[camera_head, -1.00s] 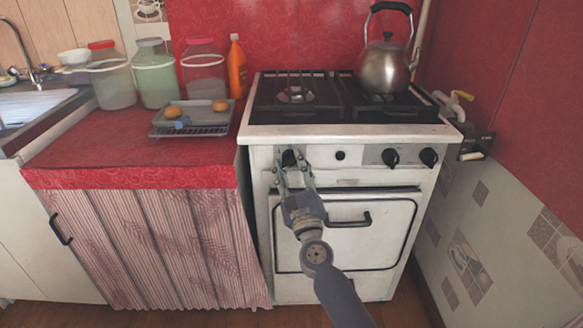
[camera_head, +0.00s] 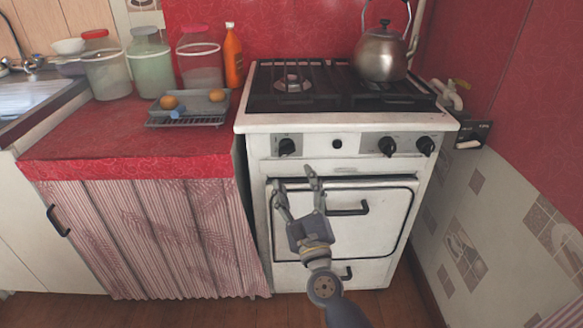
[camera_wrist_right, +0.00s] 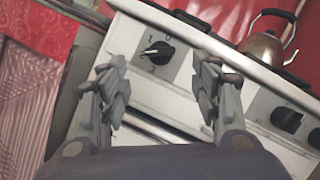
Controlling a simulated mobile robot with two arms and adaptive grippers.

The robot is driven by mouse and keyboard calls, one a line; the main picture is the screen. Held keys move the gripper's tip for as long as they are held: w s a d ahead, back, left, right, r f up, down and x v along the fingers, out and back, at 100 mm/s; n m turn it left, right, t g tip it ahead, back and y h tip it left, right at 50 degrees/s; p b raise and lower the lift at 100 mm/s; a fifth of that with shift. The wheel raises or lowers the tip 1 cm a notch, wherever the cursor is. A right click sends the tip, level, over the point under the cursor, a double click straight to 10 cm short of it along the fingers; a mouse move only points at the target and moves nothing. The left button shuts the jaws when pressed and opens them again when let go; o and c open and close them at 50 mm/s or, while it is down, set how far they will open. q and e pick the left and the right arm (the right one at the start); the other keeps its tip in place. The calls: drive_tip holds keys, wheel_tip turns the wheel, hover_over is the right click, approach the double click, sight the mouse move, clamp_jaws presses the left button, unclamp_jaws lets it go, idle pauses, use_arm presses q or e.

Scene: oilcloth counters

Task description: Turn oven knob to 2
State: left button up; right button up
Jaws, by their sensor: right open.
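The white stove (camera_head: 345,122) has a black knob (camera_head: 287,146) at the left of its front panel. In the right wrist view this knob (camera_wrist_right: 158,53) lies beyond the fingers, with printed marks around it, including a 1 at its upper left. Its pointer lies roughly sideways; the exact setting is hard to read. Two more black knobs, one of them (camera_head: 387,147), are at the right. My right gripper (camera_head: 295,176) is open and empty, just below the left knob and in front of the oven door (camera_head: 385,225), not touching the knob. My left gripper is not in view.
A kettle (camera_head: 381,55) stands on the right rear of the hob. The oven door handle (camera_head: 348,208) sticks out close to my right gripper. The red counter (camera_head: 90,140) at the left holds jars, an orange bottle (camera_head: 233,58) and a tray.

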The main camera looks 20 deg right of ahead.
drive_tip(key=v, duration=0.3)
drive_tip(key=shift+s+f, duration=0.1)
drive_tip(key=shift+s, duration=0.15)
drive_tip(key=shift+a, duration=0.15)
